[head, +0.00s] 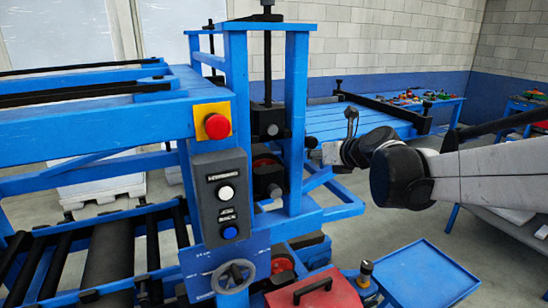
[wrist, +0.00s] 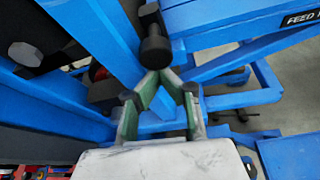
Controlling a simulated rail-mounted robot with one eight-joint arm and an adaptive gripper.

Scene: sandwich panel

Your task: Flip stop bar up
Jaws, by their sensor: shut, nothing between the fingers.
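A black stop bar (head: 380,110) lies across the blue feed table to the right of the machine frame, with upright black pieces at its ends. In the wrist view a black round-ended part (wrist: 155,48), apparently an end of this bar, sits just beyond my fingertips beside the blue table. My gripper (wrist: 160,74) has its green-sided fingers closed together at the tips, with nothing held. I cannot tell whether the tips touch the black part. In the head view my arm reaches in from the right and my fingers are hard to make out against the frame.
The blue machine frame (head: 297,120) with its vertical screw stands close to the left of my gripper. A control box (head: 222,205) and red emergency button (head: 216,126) are nearer the camera. A blue tray (head: 425,275) is below my arm. Open floor shows behind it.

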